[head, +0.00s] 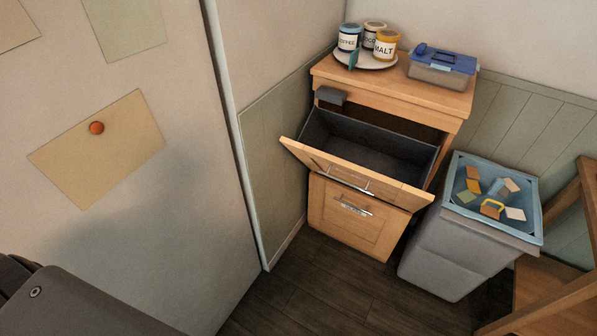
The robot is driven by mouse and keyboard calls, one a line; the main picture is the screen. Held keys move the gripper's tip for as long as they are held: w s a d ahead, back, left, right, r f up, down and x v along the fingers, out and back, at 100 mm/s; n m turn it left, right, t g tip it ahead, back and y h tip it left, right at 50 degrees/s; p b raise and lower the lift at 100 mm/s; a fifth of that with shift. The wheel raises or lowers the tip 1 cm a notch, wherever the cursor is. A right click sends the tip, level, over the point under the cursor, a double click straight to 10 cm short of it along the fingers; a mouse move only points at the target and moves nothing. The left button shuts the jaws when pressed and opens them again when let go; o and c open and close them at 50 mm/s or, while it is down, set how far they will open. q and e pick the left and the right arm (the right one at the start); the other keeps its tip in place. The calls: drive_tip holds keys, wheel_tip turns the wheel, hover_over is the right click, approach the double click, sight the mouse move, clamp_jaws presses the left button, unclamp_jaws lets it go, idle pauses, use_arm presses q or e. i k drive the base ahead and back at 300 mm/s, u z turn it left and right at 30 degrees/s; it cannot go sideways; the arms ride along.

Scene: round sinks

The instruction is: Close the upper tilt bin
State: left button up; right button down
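The upper tilt bin (357,175) is tilted open at the front of a wooden cabinet (400,92). Its wooden front leans outward, with a metal handle (338,177) on it, and its dark grey inside shows and looks empty. The lower tilt bin (352,222), with its own metal handle, is shut below it. Neither of my grippers shows in the head view. A dark grey part of mine fills the bottom left corner, well apart from the cabinet.
On the cabinet top stand a tray (341,58) with several canisters and a blue-lidded box (443,65). A grey bin (461,242) with a blue rim stands close at the right. A wooden frame (560,255) is far right. Dark floor (330,290) in front is clear.

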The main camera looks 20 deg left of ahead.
sight(389, 166)
drive_tip(key=u, duration=0.15)
drive_tip(key=k, duration=1.1)
drive_tip(key=z, duration=0.85)
drive_tip(key=i, duration=1.45)
drive_tip(key=u, duration=0.3)
